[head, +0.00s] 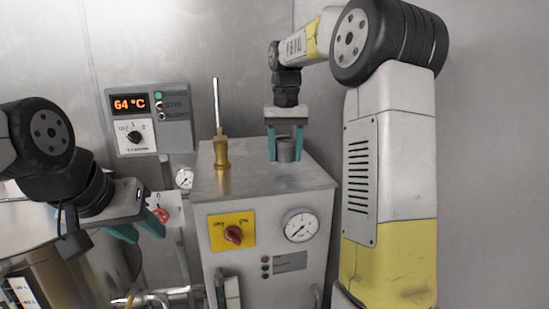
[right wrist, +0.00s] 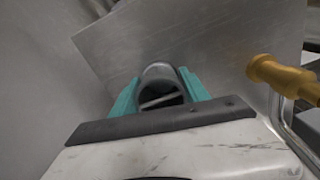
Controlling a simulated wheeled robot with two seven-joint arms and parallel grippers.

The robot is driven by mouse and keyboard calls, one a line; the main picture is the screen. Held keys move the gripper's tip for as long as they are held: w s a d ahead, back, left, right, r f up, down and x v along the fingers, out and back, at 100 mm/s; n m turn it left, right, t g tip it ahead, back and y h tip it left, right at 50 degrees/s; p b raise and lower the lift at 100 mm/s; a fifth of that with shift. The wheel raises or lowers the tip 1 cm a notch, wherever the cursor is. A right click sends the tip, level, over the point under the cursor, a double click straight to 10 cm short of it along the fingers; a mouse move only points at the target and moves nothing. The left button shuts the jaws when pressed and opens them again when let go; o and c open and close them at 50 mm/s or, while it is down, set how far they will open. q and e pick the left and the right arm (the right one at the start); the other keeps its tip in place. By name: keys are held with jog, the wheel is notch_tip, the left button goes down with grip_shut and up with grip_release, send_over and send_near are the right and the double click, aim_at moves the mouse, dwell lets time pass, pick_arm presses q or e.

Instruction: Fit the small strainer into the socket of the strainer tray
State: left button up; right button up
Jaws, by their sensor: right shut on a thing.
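A small grey cylinder (head: 287,150), likely the small strainer, is between the teal fingers of my right gripper (head: 286,142), at the back right of the metal cabinet's top. The right gripper is shut on it. In the right wrist view the cylinder (right wrist: 160,85) shows a round rim and a dark hollow with a bar across it. I cannot tell whether its bottom touches the cabinet top or sits in a socket. No separate strainer tray can be made out. My left gripper (head: 137,228) is at the left, with its teal fingers apart and nothing between them.
The metal cabinet (head: 260,182) carries a brass valve (head: 221,150) with a tall rod, left of the right gripper. A control box (head: 150,118) reading 64 °C is on the wall. A steel vessel (head: 75,270) stands below the left gripper. The cabinet top's front is clear.

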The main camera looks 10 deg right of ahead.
jog(key=shift+f, duration=0.8)
jog(key=shift+f, duration=0.1)
jog(key=o, duration=1.4)
